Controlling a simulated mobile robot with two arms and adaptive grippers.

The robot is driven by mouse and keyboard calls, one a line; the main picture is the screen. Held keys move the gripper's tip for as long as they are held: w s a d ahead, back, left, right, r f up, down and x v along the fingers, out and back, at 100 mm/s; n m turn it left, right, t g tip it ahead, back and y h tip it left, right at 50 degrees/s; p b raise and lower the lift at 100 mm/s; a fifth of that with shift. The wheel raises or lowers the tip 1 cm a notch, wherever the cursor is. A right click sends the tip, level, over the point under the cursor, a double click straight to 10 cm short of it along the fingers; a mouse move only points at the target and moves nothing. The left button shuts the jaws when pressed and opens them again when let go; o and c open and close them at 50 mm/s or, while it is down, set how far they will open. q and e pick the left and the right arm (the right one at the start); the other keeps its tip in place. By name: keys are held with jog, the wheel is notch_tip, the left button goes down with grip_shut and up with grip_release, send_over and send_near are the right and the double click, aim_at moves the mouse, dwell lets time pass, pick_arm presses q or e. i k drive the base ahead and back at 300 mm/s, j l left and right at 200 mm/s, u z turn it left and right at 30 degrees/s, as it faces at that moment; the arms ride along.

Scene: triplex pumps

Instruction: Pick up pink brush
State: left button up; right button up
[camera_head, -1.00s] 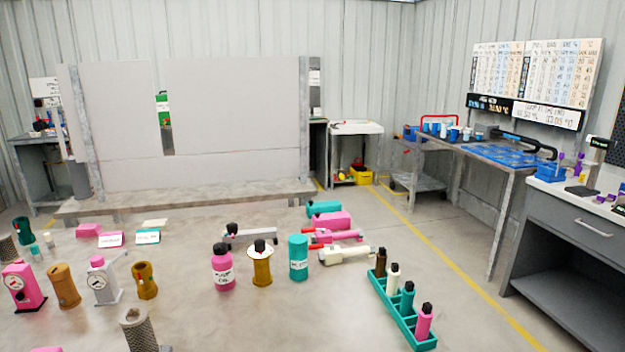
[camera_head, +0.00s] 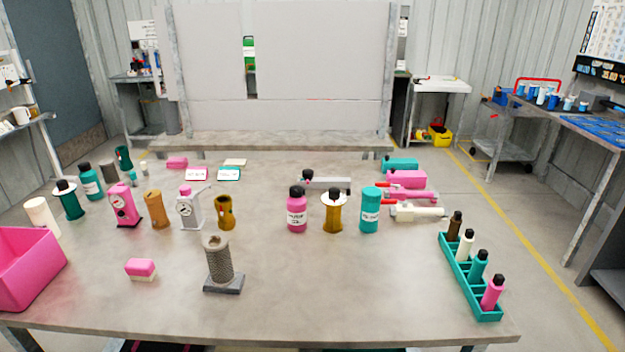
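A small pink block with a pale underside (camera_head: 141,269), which looks like the pink brush, lies on the near left part of the table (camera_head: 330,300). It sits between a pink bin and a grey mesh cylinder on a dark base (camera_head: 219,262). Another small pink block (camera_head: 177,162) lies at the back left of the table; its details are too small to tell. Neither of my grippers shows in the head view.
The pink bin (camera_head: 28,268) stands at the left edge. Pink, brown and grey gauge devices (camera_head: 190,208) and several bottles (camera_head: 297,210) stand mid-table. A teal rack of bottles (camera_head: 470,278) is at the right. The front middle is clear.

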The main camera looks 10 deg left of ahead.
aim_at(138, 268)
jog(key=j+u, duration=0.1)
jog(key=u, duration=0.4)
jog(key=j+u, duration=0.1)
jog(key=u, duration=0.35)
jog(key=j+u, duration=0.1)
jog(key=u, duration=0.4)
